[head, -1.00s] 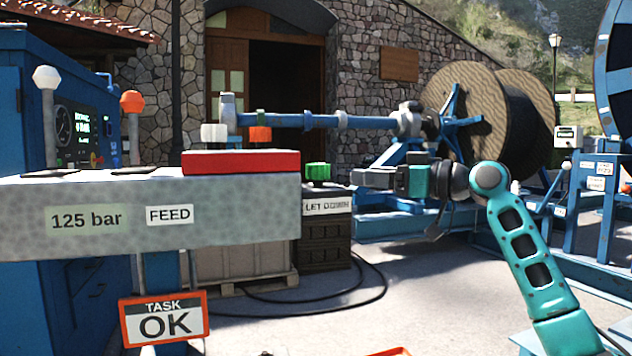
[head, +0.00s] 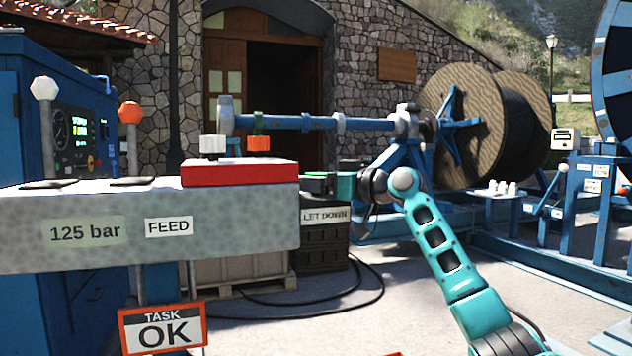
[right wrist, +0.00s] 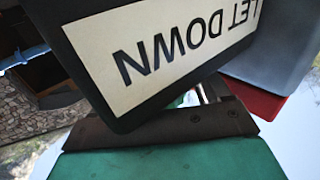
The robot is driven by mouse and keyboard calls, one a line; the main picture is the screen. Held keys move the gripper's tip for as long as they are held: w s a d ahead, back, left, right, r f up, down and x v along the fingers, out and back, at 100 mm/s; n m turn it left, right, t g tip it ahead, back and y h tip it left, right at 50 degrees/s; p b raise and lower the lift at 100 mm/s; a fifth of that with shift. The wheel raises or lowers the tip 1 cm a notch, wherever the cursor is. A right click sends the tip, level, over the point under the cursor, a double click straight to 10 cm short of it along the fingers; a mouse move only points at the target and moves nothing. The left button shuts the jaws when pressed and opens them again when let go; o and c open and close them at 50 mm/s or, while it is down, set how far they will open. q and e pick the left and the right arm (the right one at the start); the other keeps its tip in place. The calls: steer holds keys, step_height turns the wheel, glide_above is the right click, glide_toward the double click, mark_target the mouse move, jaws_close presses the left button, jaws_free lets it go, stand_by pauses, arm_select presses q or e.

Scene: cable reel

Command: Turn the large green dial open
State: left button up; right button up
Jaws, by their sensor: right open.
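The green dial (head: 316,174) sits on top of the dark box with the LET DOWN label (head: 325,215). In the head view only a thin green strip of it shows behind my right gripper (head: 318,185). My right gripper comes in from the right, level with the dial, with its fingers at it; the jaws are open. In the right wrist view the LET DOWN plate (right wrist: 165,50) fills the upper part, upside down. A bit of green (right wrist: 190,98) shows beyond the dark gripper edge. Whether the fingers touch the dial is hidden. My left gripper is not in view.
A grey panel (head: 95,250) marked 125 bar and FEED, with a red block (head: 240,174), stands close on the left. A TASK OK sign (head: 163,328) hangs below. Cable reels (head: 470,110) stand behind. A black cable (head: 365,295) lies on the ground.

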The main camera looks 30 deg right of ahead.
steer(key=shift+c, duration=0.4)
steer(key=c, duration=0.9)
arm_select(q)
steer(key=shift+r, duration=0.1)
arm_select(e)
steer(key=shift+o, duration=0.2)
